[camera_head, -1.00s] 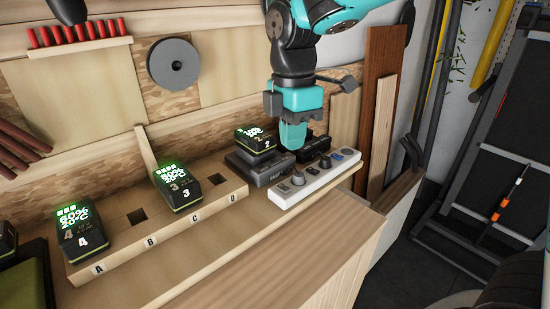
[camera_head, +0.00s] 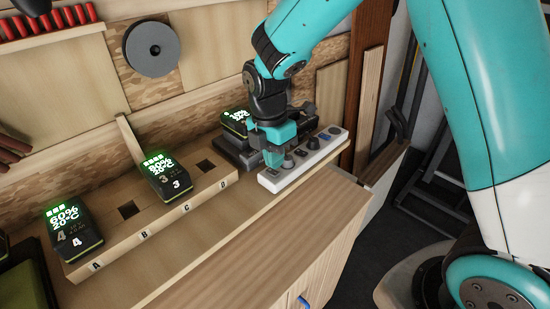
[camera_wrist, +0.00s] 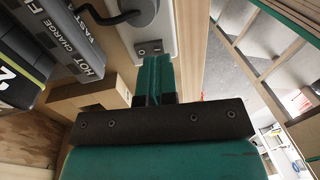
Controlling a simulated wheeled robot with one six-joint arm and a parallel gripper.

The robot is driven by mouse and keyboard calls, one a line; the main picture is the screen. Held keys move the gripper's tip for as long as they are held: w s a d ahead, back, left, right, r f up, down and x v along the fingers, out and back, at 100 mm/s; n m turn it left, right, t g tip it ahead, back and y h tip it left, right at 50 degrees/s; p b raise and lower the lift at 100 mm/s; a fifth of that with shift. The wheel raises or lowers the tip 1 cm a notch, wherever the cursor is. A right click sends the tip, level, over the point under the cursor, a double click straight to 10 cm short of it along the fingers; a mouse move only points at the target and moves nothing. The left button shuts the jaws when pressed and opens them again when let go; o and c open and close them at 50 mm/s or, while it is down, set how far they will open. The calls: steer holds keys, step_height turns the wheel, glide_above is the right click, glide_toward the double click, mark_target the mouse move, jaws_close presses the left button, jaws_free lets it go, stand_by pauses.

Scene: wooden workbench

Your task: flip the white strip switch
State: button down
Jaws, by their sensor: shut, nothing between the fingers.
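The white power strip (camera_head: 322,151) lies along the right part of the bench shelf, with plugs and sockets on its top. In the wrist view, the strip (camera_wrist: 172,42) has a small grey rocker switch (camera_wrist: 150,48) near its end. My gripper (camera_head: 274,160) is shut and empty, pointing down over the left end of the strip. In the wrist view, its teal fingertips (camera_wrist: 154,62) are together just beside the switch. I cannot tell whether they touch it. The fingers hide part of the strip end.
A dark charger (camera_wrist: 85,40) with a battery on it (camera_head: 234,122) stands close behind the strip. A wooden rack (camera_head: 150,220) holds batteries 3 (camera_head: 167,176) and 4 (camera_head: 72,230); its slots B and D are empty. The shelf's front strip is clear.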

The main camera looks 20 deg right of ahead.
steer(key=shift+s+f, duration=0.15)
steer(key=shift+f, duration=0.85)
